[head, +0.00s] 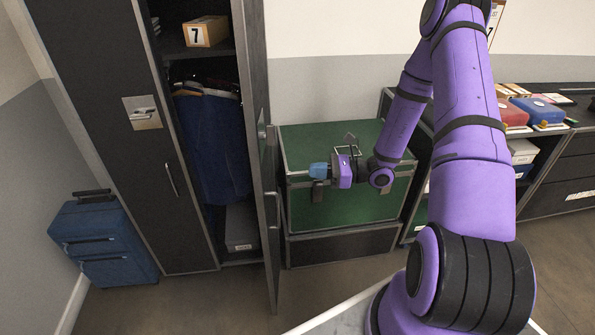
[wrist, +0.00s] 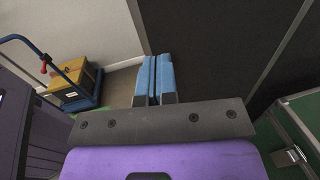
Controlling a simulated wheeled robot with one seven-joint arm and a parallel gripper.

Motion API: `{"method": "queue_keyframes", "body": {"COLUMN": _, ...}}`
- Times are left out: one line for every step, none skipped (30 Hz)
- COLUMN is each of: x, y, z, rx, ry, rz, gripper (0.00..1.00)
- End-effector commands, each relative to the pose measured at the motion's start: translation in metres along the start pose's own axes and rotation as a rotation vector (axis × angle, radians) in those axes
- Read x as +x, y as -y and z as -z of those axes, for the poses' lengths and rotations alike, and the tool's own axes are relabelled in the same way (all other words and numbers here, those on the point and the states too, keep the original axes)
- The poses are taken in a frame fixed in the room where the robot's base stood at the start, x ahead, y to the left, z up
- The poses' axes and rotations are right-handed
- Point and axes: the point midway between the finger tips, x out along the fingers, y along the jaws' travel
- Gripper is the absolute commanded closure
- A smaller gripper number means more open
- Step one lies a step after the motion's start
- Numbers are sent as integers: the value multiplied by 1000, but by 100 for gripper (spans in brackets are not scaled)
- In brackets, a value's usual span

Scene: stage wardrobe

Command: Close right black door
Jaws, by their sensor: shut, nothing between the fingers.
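The right black door (head: 262,150) of the wardrobe stands open in the head view, swung out towards me and seen almost edge-on. Its handle (head: 274,213) is on the side facing right. My gripper (head: 312,170) is to the right of this door, above the green trunk, with its blue fingers pointing left at the door. A gap shows between fingertips and door. In the wrist view the blue fingers (wrist: 155,72) are together and empty. A large dark panel (wrist: 215,40), seemingly the door, fills the upper right there.
The left black door (head: 110,110) is closed. Blue clothes (head: 215,145) hang inside the wardrobe. A green trunk (head: 310,145) stands right of the open door. A blue suitcase (head: 105,240) stands at left. The wrist view shows a trolley with a yellow box (wrist: 72,78).

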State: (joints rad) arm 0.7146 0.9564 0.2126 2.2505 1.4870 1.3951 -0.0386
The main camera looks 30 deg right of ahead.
Motion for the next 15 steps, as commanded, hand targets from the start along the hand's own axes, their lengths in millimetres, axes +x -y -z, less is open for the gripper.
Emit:
{"method": "queue_keyframes", "body": {"x": 8, "y": -1, "z": 0, "rx": 0, "ry": 1, "rz": -4, "gripper": 100}}
{"method": "queue_keyframes", "body": {"x": 12, "y": -1, "z": 0, "rx": 0, "ry": 0, "rz": -4, "gripper": 100}}
{"method": "queue_keyframes", "body": {"x": 18, "y": -1, "z": 0, "rx": 0, "ry": -1, "rz": -4, "gripper": 100}}
{"method": "queue_keyframes", "body": {"x": 24, "y": -1, "z": 0, "rx": 0, "ry": -1, "rz": -4, "gripper": 100}}
{"method": "queue_keyframes", "body": {"x": 30, "y": -1, "z": 0, "rx": 0, "ry": -1, "rz": -6, "gripper": 100}}
{"method": "queue_keyframes", "body": {"x": 37, "y": -1, "z": 0, "rx": 1, "ry": 0, "rz": -5, "gripper": 100}}
{"method": "queue_keyframes", "body": {"x": 43, "y": -2, "z": 0, "rx": 1, "ry": 0, "rz": -6, "gripper": 100}}
{"method": "queue_keyframes", "body": {"x": 49, "y": -1, "z": 0, "rx": 1, "ry": 0, "rz": -6, "gripper": 100}}
{"method": "queue_keyframes", "body": {"x": 56, "y": -1, "z": 0, "rx": 1, "ry": 0, "rz": -5, "gripper": 100}}
{"method": "queue_keyframes", "body": {"x": 62, "y": -1, "z": 0, "rx": 0, "ry": -1, "rz": -6, "gripper": 100}}
{"method": "queue_keyframes", "body": {"x": 68, "y": -2, "z": 0, "rx": 1, "ry": -1, "rz": -5, "gripper": 100}}
{"method": "queue_keyframes", "body": {"x": 75, "y": -1, "z": 0, "rx": 0, "ry": -1, "rz": -6, "gripper": 100}}
{"method": "queue_keyframes", "body": {"x": 80, "y": -1, "z": 0, "rx": 0, "ry": -1, "rz": -5, "gripper": 100}}
{"method": "queue_keyframes", "body": {"x": 86, "y": -1, "z": 0, "rx": 0, "ry": -1, "rz": -5, "gripper": 100}}
{"method": "queue_keyframes", "body": {"x": 92, "y": -2, "z": 0, "rx": 0, "ry": 0, "rz": -6, "gripper": 100}}
